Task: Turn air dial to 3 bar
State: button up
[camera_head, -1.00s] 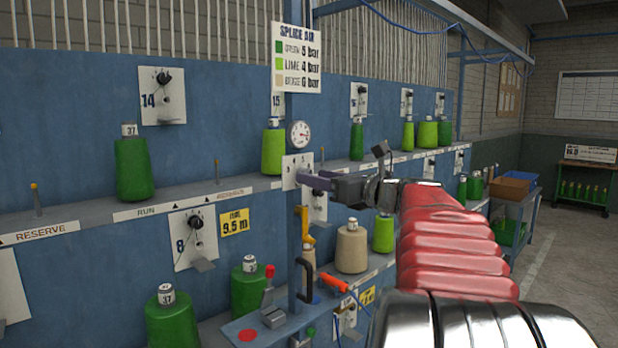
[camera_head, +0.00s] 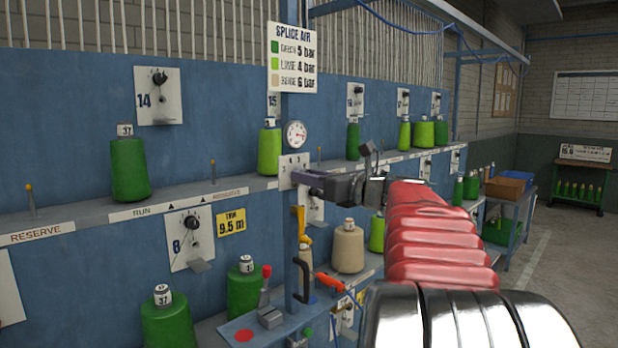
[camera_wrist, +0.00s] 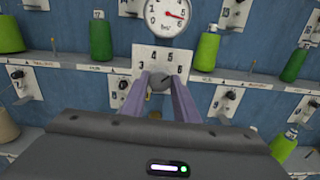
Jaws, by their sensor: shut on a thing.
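The air dial is a small grey knob (camera_wrist: 160,83) on a white plate (camera_wrist: 172,56) numbered 3 to 6; the plate also shows in the head view (camera_head: 287,163), on the blue post. My gripper (camera_wrist: 160,84) is shut on the knob, with one purple finger on each side. In the head view my gripper (camera_head: 303,179) reaches the plate from the right and hides the knob. Which number the knob points to is unclear. The round pressure gauge (camera_wrist: 168,17) is just above; its red needle points right, near the 5 and 6. It also shows in the head view (camera_head: 296,134).
A splice air sign (camera_head: 292,58) hangs above the gauge, listing bar values by yarn colour. Green, lime and beige cones (camera_head: 347,248) stand on shelves around the post. A small blue bench (camera_head: 238,324) with a red-knobbed lever sits below.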

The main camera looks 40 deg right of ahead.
jog(key=shift+c, duration=0.9)
jog(key=shift+n, duration=0.5)
jog(key=n, duration=2.2)
jog(key=shift+f, duration=0.35)
